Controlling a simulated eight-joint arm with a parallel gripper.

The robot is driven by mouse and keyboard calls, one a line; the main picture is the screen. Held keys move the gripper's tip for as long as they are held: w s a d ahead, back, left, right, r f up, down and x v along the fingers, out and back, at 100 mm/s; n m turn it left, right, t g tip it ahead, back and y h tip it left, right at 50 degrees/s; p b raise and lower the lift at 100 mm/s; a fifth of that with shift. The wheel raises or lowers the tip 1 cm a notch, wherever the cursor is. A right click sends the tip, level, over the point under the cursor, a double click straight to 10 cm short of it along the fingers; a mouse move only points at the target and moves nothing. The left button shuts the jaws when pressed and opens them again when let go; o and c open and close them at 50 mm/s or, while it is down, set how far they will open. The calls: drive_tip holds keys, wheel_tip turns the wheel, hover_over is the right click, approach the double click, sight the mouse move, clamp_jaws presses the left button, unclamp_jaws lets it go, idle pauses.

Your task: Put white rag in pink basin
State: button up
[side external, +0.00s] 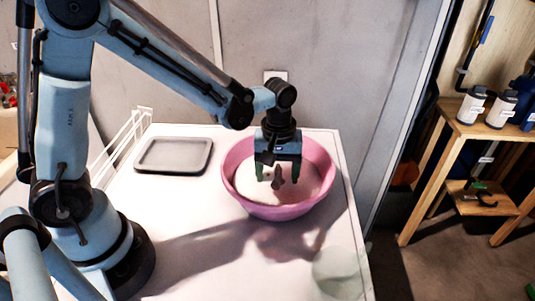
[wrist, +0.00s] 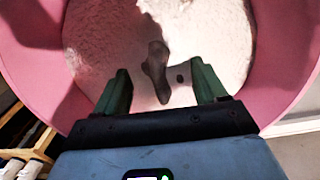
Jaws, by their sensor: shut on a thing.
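The pink basin (side external: 280,211) stands on the white table, and its pink wall (wrist: 285,50) curves around the wrist view. The white rag (side external: 250,181) is a pale, fluffy cloth with a dark grey patch, and it lies within the basin's rim. It also fills the middle of the wrist view (wrist: 105,45). My gripper (side external: 277,174) points down inside the rim, its green fingers spread apart with rag cloth between them, shut on the rag. In the wrist view the dark patch shows between the fingertips. Whether the rag rests on the basin floor is hard to tell.
A grey tray (side external: 174,155) lies on the white table (side external: 200,270) left of the basin, by a white wire rack (side external: 125,140). A faint pale round shape (side external: 338,270) shows at the table's front right. A wooden shelf (side external: 470,130) with white bottles stands right.

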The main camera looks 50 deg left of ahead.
sight(278, 172)
drive_tip(key=shift+f, duration=0.15)
drive_tip(key=o, duration=1)
drive_tip(key=shift+o, duration=0.2)
wheel_tip(278, 172, up, 12)
drive_tip(key=s+a+m+t, duration=0.5)
drive_tip(key=s+m+t, duration=0.2)
drive_tip(key=m, duration=0.2)
drive_tip(key=shift+s+a+f, duration=0.2)
drive_tip(key=shift+s+a, duration=0.1)
drive_tip(key=shift+s, duration=0.1)
